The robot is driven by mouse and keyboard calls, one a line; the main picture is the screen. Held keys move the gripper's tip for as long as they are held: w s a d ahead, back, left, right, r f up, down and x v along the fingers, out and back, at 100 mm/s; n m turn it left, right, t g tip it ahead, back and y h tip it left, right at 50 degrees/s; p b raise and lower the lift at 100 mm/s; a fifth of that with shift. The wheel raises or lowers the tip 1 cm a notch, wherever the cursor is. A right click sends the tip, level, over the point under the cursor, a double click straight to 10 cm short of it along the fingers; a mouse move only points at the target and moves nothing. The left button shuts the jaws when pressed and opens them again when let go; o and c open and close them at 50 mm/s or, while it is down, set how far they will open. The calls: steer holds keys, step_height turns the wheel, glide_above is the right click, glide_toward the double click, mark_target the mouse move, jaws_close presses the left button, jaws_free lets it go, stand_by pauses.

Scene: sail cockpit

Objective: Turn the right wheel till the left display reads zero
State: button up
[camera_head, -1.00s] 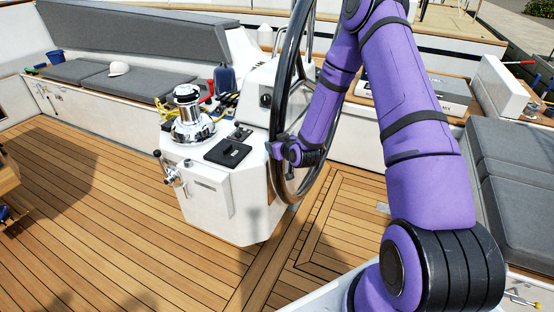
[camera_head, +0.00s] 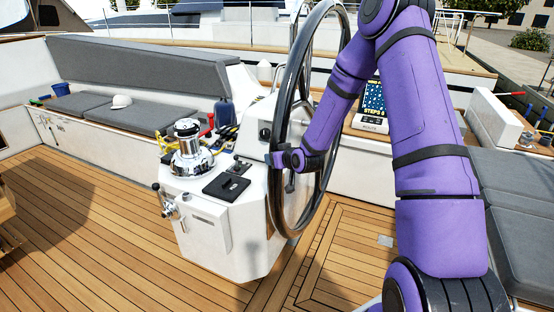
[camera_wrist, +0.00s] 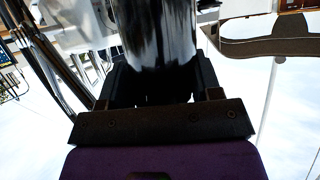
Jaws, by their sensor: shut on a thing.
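The dark steering wheel (camera_head: 290,75) stands upright at the white pedestal in the middle of the head view. My gripper (camera_head: 277,160) is shut on its rim at the near left side, a little below mid-height. In the wrist view the glossy black rim (camera_wrist: 155,35) passes between the fingers of my gripper (camera_wrist: 155,85). A display (camera_head: 373,98) with a blue dotted screen shows behind my arm; it appears to read "STEPS 6", with "ROUTE" on its base. I cannot tell whether this is the left display. My arm hides part of the wheel and display area.
A chrome winch (camera_head: 190,150) and a small lever (camera_head: 168,205) are on the pedestal's left side. A grey cushioned bench (camera_head: 120,112) with a white cap (camera_head: 121,101) runs along the back left. Grey cushions (camera_head: 515,190) lie at the right. The wooden deck (camera_head: 90,220) at left is largely open.

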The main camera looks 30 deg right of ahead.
steer(key=shift+a, duration=0.3)
steer(key=o, duration=1.2)
steer(key=shift+r, duration=0.1)
steer(key=shift+d, duration=0.1)
steer(key=shift+s+d, duration=0.1)
steer(key=shift+s, duration=0.15)
steer(key=a+v, duration=0.1)
steer(key=v, duration=0.9)
steer(key=shift+d, duration=0.4)
steer(key=shift+s+r, duration=0.1)
steer(key=shift+r, duration=0.05)
steer(key=shift+r, duration=0.1)
